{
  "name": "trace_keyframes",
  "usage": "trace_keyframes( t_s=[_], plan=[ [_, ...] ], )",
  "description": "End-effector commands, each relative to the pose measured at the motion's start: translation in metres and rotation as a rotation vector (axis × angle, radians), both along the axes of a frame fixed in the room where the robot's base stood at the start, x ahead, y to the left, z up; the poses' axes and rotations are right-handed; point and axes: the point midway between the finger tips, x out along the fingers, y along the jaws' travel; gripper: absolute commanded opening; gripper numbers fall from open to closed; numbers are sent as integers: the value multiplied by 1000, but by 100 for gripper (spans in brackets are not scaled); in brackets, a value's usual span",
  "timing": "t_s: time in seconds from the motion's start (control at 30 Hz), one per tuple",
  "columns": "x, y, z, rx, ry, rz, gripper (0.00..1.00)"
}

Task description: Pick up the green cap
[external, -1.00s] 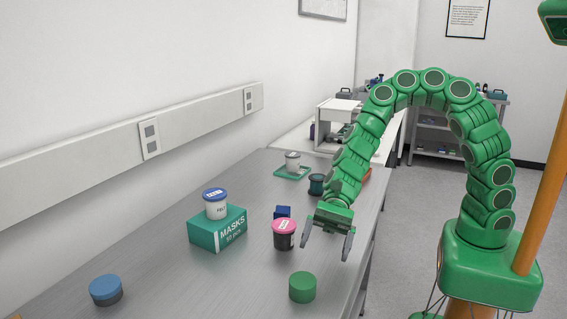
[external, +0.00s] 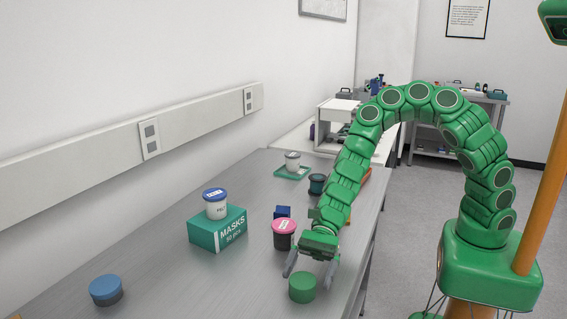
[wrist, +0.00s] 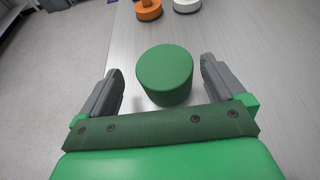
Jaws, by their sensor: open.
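The green cap (external: 302,288) is a short green cylinder standing on the grey metal table, near its right edge in the external view. My gripper (external: 308,275) is open just behind and above the cap, with its grey fingers pointing down toward the table. In the wrist view the green cap (wrist: 165,74) lies ahead of and between the two spread fingers of my gripper (wrist: 160,82), with a gap on each side. Nothing is held.
A black jar with a pink lid (external: 284,234) stands close to my gripper's left. A teal masks box (external: 217,233) carries a white jar with a blue lid (external: 215,204). A blue-topped cap (external: 106,291) sits at front left. The table (external: 205,285) is bare between them.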

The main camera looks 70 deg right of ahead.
Motion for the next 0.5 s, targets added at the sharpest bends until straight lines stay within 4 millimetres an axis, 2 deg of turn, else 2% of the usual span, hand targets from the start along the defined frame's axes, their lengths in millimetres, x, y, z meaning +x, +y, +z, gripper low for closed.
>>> trace_keyframes(
  t_s=[0.3,0.5],
  plan=[
    [5,30,-12,-2,0,1,97],
    [4,41,-16,-1,0,1,97]
  ],
)
